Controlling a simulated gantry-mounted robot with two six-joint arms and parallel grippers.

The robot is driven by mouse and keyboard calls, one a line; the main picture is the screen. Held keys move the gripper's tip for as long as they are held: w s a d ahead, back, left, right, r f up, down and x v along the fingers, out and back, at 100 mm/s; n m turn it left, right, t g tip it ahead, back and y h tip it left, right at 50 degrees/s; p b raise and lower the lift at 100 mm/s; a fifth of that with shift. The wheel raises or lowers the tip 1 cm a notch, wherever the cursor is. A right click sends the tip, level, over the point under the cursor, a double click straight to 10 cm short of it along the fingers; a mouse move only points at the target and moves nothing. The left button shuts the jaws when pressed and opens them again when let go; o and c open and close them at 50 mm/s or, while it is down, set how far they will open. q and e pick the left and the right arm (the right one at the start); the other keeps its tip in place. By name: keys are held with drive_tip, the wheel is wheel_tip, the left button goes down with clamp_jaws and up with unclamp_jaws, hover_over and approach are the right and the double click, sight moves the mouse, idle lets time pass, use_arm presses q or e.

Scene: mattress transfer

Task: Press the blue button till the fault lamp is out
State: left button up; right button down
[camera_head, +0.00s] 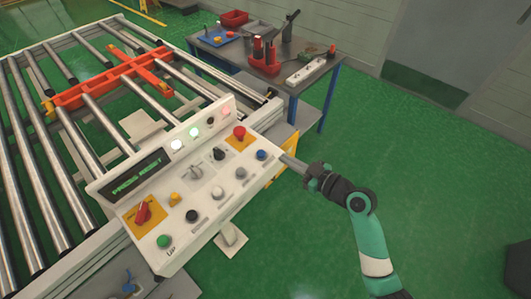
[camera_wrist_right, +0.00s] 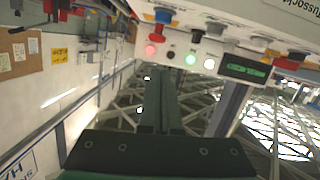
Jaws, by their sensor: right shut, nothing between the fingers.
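The blue button (camera_head: 262,155) sits at the right end of the white control panel (camera_head: 208,210). It also shows in the right wrist view (camera_wrist_right: 163,16). The red lamp (camera_head: 227,112) at the right of the lamp row is lit, and it glows in the wrist view (camera_wrist_right: 151,49) too. The display (camera_head: 137,176) reads "PRESS RESET" in green. My right gripper (camera_head: 285,159) is shut and empty, its fingertips just to the right of the blue button and apart from it. My left gripper is not in view.
A roller conveyor (camera_head: 85,130) with an orange frame (camera_head: 110,80) lies behind. A tool table (camera_head: 320,57) stands at the back right.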

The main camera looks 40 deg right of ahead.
drive_tip(key=b, duration=0.2)
hover_over(261, 154)
drive_tip(key=f+v, duration=0.1)
drive_tip(key=v, duration=0.1)
drive_tip(key=shift+s+a+f, duration=0.15)
drive_tip(key=shift+s+f, duration=0.1)
drive_tip(key=shift+f, duration=0.55)
drive_tip(key=shift+w+d+f+b, duration=0.15)
drive_tip(key=shift+f+b, duration=0.2)
drive_tip(key=shift+f, duration=0.65)
drive_tip(key=shift+d+f+b, duration=0.15)
drive_tip(key=shift+f+b, duration=0.2)
drive_tip(key=shift+f, duration=0.6)
